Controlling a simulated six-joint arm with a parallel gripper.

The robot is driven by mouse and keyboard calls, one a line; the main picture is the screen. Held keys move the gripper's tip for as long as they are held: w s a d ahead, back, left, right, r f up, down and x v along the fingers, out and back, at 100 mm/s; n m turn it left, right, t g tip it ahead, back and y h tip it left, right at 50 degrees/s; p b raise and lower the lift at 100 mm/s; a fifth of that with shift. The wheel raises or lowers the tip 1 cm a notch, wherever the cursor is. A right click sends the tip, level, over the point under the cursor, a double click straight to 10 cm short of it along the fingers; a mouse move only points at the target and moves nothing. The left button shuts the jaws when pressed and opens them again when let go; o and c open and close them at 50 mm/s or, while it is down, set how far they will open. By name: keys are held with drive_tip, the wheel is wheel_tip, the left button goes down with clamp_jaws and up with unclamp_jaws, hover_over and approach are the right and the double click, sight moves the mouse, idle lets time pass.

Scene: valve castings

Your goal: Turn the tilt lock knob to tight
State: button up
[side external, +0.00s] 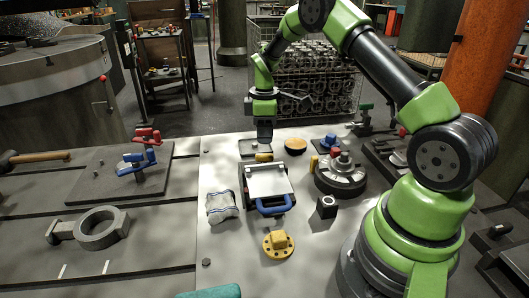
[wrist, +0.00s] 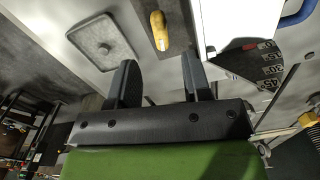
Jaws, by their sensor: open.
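The tilt table (side external: 267,181) has a pale plate, a dark body and a blue handle at its front. Its yellow knob (side external: 264,157), which looks like the tilt lock knob, sits at the back edge. In the wrist view the knob (wrist: 159,30) is an elongated yellow lever lying nearly along the picture's vertical, beside the pale plate and a dark scale with numbers (wrist: 265,62). My gripper (side external: 264,138) hangs just behind and above the knob. In the wrist view my gripper (wrist: 158,68) is open and empty, with the knob beyond the gap between the fingertips, apart from them.
A grey square lidded piece (side external: 255,147) lies close behind the knob. A round tan disc (side external: 295,143), a blue-knobbed plate (side external: 327,143) and a round casting with a red knob (side external: 341,175) stand to the right. A striped cloth (side external: 222,207) lies left of the tilt table.

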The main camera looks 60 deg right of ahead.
sight(264, 154)
wheel_tip(264, 154, down, 7)
drive_tip(key=shift+r, duration=0.15)
drive_tip(key=shift+c, duration=0.3)
clamp_jaws()
